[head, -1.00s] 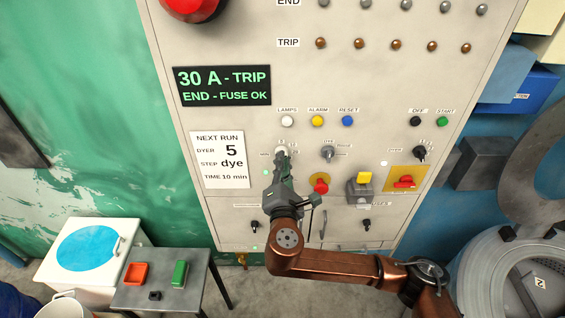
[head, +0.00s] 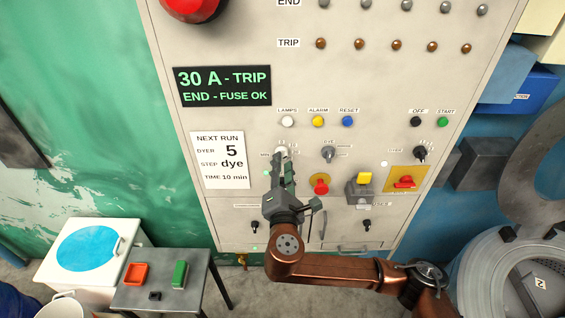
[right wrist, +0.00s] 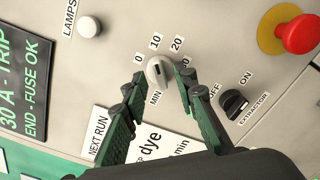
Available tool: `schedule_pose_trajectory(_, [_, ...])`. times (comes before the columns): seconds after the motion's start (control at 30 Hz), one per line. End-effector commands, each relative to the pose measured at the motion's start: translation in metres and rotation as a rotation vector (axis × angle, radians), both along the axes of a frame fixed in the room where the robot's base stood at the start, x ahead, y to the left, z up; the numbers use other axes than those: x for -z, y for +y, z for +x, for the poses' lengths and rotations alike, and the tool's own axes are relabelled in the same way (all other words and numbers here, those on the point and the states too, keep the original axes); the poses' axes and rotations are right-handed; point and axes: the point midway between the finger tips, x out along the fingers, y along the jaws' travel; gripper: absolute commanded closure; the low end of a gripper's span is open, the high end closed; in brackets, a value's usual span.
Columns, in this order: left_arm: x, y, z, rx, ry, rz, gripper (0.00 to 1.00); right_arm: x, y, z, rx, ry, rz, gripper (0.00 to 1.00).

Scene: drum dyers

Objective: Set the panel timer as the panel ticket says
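The panel timer is a pale round knob (right wrist: 158,71) in the right wrist view, with marks 0, 10, 20 and a partly hidden one around it and MIN below. A short dark mark shows on its face; which number it points to I cannot tell. In the head view the knob (head: 281,152) is small. My right gripper (right wrist: 160,77) is open, one fingertip on each side of the knob; contact is unclear. It also shows in the head view (head: 283,164). The panel ticket (head: 220,160) reads dyer 5, step dye, time 10 min. My left gripper is out of view.
A black extractor switch (right wrist: 234,102) sits near the right finger. The display (head: 222,86) reads 30 A - TRIP, END - FUSE OK. A small table (head: 200,262) stands lower left.

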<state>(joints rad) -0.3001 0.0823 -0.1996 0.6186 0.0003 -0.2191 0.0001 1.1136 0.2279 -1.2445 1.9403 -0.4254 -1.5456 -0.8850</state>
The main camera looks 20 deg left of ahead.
Motion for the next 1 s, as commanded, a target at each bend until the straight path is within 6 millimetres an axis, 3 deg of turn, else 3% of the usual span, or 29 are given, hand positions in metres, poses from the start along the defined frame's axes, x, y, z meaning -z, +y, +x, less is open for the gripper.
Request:
schedule_pose_trajectory(0.3, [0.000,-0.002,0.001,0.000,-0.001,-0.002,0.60,0.000,-0.016,-0.063,-0.005,0.002,0.002,0.74])
schedule_pose_trajectory(0.5, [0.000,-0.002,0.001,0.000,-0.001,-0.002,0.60,0.000,-0.025,-0.092,-0.003,0.002,0.003,0.74])
schedule_pose_trajectory(0.7, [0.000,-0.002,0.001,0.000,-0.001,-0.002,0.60,0.000,-0.029,-0.103,-0.001,0.001,0.001,0.74])
schedule_pose_trajectory(1.0, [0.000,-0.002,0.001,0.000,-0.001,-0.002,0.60,0.000,-0.029,-0.103,0.000,0.000,0.001,0.74])
